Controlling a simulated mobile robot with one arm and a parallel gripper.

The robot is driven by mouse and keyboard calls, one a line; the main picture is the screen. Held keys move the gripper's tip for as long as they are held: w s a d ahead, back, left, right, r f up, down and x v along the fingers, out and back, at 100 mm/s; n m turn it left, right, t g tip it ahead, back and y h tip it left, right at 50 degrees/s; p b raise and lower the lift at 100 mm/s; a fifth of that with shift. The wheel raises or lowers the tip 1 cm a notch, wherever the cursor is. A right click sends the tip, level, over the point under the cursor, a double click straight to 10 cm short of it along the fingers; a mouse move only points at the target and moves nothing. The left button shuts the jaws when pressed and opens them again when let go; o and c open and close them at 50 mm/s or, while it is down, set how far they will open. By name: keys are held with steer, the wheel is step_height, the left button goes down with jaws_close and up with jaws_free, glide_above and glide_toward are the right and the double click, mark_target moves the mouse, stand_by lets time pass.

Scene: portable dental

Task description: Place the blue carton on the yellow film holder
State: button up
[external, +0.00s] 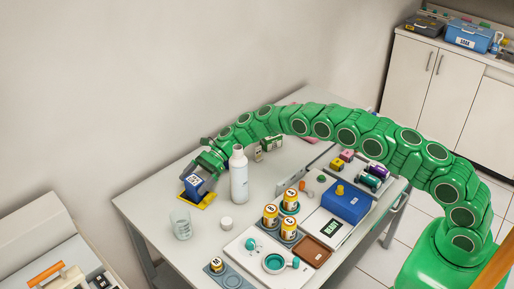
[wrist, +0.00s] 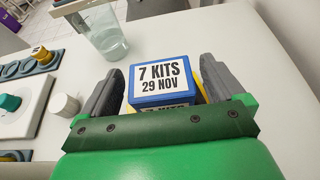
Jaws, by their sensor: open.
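The blue carton (external: 193,183) stands at the left part of the table, over the yellow film holder (external: 207,199). In the wrist view the carton (wrist: 160,85) shows a white label reading "7 KITS 29 NOV", and bits of the yellow holder (wrist: 198,88) show behind and beside it. My gripper (external: 200,180) is at the carton with its two grey fingers on either side. In the wrist view my gripper (wrist: 160,88) is open, with gaps between the fingers and the carton. The carton looks upright; its contact with the holder is partly hidden.
A white bottle (external: 239,176) stands close right of my gripper. A glass beaker (external: 181,225) and a white cap (external: 226,223) are in front. Several labelled jars (external: 271,217) and a blue box (external: 346,203) occupy the right side. The table's left edge area is clear.

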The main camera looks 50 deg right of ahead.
steer(key=v, duration=0.9)
steer(key=shift+d+r, duration=0.2)
steer(key=shift+d, duration=0.15)
